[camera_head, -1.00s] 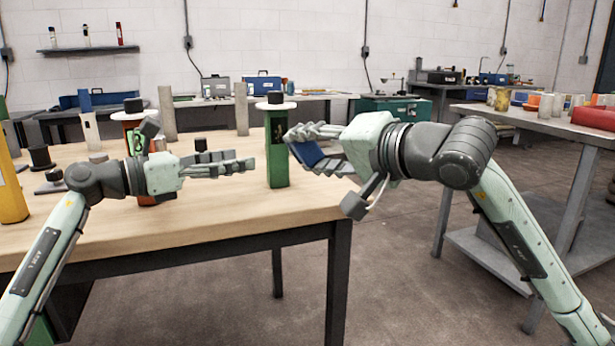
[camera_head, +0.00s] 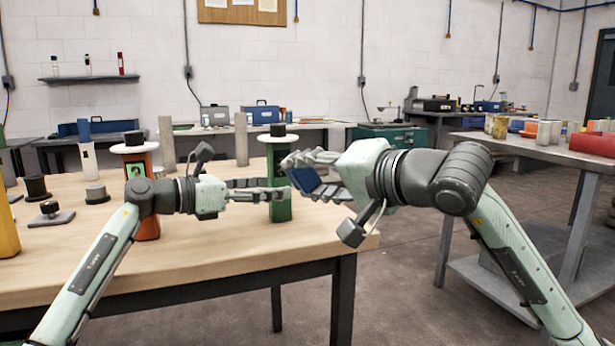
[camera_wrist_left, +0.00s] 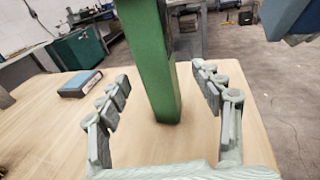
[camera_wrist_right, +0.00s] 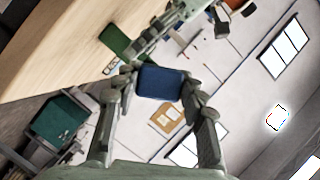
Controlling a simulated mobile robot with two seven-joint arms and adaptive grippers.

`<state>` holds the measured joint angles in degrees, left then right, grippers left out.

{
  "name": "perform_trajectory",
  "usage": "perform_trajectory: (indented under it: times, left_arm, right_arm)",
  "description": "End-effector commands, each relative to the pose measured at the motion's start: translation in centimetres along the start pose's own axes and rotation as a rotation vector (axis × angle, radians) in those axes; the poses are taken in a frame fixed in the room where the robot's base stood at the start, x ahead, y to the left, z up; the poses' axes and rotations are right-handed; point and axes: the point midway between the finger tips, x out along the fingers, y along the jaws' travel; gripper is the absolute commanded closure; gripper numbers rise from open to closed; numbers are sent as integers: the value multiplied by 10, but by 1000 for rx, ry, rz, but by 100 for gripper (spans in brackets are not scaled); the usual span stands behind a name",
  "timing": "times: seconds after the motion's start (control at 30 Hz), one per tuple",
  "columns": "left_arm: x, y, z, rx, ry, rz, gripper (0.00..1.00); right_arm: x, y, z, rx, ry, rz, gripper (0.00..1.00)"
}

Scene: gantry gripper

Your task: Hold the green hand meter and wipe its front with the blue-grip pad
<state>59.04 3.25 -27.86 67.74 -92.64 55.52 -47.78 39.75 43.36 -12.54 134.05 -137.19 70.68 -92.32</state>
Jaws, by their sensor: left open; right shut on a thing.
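The green hand meter (camera_head: 279,154) stands upright near the table's right edge, with a white disc and a black cap on top. My left gripper (camera_head: 282,190) is open at its lower part. In the left wrist view the meter (camera_wrist_left: 153,60) rises between the spread fingers, with a gap on each side. My right gripper (camera_head: 296,172) is shut on the blue-grip pad (camera_head: 308,180), just right of the meter. The pad (camera_wrist_right: 160,83) shows between the fingers in the right wrist view. Whether it touches the meter cannot be told; the meter's front is partly hidden.
An orange meter-like post (camera_head: 146,225) stands behind my left wrist. A yellow post (camera_head: 6,215) is at the far left. Dark knobs and small grey pieces (camera_head: 51,216) lie on the wooden table (camera_head: 190,258). A side table (camera_head: 560,148) with cups stands right, across open floor.

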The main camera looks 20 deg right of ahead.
Motion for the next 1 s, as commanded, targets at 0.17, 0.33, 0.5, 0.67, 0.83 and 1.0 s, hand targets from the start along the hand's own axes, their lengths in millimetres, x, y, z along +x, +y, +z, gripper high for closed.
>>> perform_trajectory:
  times: [0.17, 0.33, 0.5, 0.67, 0.83, 1.0]
  left_arm:
    - [13, 0, 0, 0, 0, -1, 34]
    - [16, 0, 0, 0, 0, 0, 34]
    - [16, 0, 0, 0, 0, 0, 34]
    - [16, 0, 0, 0, 0, 0, 51]
    - [15, 0, 0, 0, 0, 0, 72]
    - [15, 0, 0, 0, 0, 0, 90]
  right_arm:
    - [0, 2, 1, 0, 0, -1, 87]
    - [1, 2, 2, 0, 0, -1, 87]
    - [1, 2, 2, 0, 0, -1, 87]
    - [1, 2, 1, 0, 0, -1, 87]
    - [1, 2, 1, 0, 0, -1, 87]
    - [1, 2, 1, 0, 0, -1, 87]
